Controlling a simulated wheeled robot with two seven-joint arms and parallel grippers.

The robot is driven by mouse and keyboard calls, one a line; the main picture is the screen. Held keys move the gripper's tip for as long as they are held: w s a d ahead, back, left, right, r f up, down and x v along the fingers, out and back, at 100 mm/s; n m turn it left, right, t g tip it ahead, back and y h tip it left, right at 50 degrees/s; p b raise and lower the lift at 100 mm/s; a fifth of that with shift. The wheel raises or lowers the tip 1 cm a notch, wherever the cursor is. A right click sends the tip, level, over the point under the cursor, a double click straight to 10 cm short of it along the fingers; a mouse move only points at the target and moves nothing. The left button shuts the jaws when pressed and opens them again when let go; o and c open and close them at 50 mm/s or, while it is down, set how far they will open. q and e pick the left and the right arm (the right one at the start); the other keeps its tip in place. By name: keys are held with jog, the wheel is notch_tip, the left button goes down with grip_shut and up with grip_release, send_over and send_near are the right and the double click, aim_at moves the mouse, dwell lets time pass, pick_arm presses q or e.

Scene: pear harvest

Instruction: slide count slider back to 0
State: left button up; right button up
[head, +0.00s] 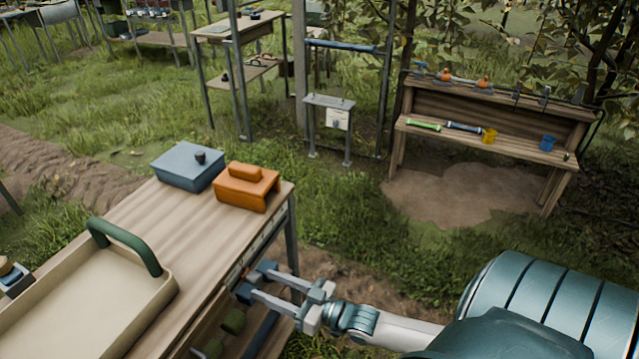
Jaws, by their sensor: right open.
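A pale strip (267,238), perhaps the count slider's scale, runs along the right side edge of the wooden table (150,235). A small reddish part (245,272) shows on that edge by the fingertips; I cannot tell whether it is the slider's knob. My right gripper (256,279) reaches in from the right, its two blue-tipped fingers apart. Its tips are close to the table's side edge, and nothing shows held between them. They hide part of that edge, so the slider's position cannot be read. My left gripper is out of view.
A cream tray (95,300) with a green handle (125,245) stands on the table. A blue-grey box (187,166) and an orange box (247,188) sit at the far end. Green rollers (232,321) are below the edge.

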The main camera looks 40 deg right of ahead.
pick_arm(q)
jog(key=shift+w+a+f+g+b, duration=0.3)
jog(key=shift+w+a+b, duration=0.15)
jog(key=shift+b, duration=0.45)
pick_arm(e)
jog(key=v, duration=1.4)
jog(key=shift+a, duration=0.15)
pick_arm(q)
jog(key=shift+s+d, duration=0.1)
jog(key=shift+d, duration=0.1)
pick_arm(e)
notch_tip(320, 180, down, 23)
jog(key=s+a+m+g+h, duration=0.1)
jog(key=s+g+h, duration=0.1)
jog(key=g+h, duration=0.25)
jog(key=s+a+f+g, duration=0.2)
jog(key=s+a+f, duration=0.1)
jog(key=a+f, duration=0.4)
jog(key=s+a+f+g, duration=0.3)
jog(key=a+f, duration=0.4)
jog(key=f, duration=0.5)
jog(key=shift+s+a+n+h, duration=0.3)
jog(key=shift+s+h, duration=0.15)
jog(key=shift+s, duration=0.35)
